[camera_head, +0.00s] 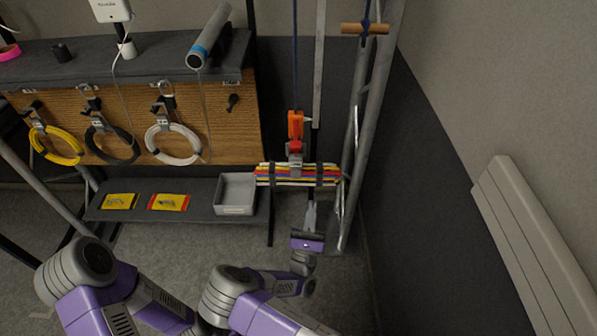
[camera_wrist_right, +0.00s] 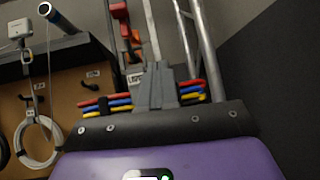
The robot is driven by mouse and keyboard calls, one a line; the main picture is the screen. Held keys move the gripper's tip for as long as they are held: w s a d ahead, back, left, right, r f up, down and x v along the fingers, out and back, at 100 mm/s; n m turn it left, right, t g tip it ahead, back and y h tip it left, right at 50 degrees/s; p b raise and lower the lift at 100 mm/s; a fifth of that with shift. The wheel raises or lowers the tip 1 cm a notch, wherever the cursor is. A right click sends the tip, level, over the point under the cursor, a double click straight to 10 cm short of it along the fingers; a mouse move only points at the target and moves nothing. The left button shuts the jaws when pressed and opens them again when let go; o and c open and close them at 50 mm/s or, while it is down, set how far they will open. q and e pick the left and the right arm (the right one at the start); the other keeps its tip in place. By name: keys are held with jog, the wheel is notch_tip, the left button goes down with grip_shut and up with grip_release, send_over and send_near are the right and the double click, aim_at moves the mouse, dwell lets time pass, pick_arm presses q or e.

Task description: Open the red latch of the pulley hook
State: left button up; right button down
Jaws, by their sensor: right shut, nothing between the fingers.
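The pulley hook (camera_head: 295,124) hangs on a blue rope, with an orange body, a red part that looks like the latch (camera_head: 295,146) and a grey lower end at the cable bundle (camera_head: 265,175). Whether the latch is open or shut is too small to tell. In the right wrist view red and orange parts of the hook (camera_wrist_right: 121,27) show above and left of my fingers, and its lower end is partly hidden. My right gripper (camera_head: 311,206) is shut and empty, fingers pointing up, just below and right of the hook. My left gripper is out of view.
A metal truss (camera_head: 366,130) stands close to the right of the hook. A wooden board (camera_head: 235,133) with hanging cable coils is at left. Below it a shelf (camera_head: 145,208) holds a grey tray (camera_head: 236,210). A wooden handle (camera_head: 364,29) hangs above right.

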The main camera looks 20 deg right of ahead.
jog(key=w+a+r+n+t+y, duration=0.1)
jog(key=a+n+t+y, duration=0.2)
jog(key=y, duration=0.1)
jog(key=b, duration=0.1)
send_near(296, 139)
jog(key=w+d+f, duration=0.1)
jog(key=r, duration=0.4)
jog(key=shift+w+d+b, duration=0.2)
jog(key=shift+w+b, duration=0.05)
jog(key=shift+b, duration=0.1)
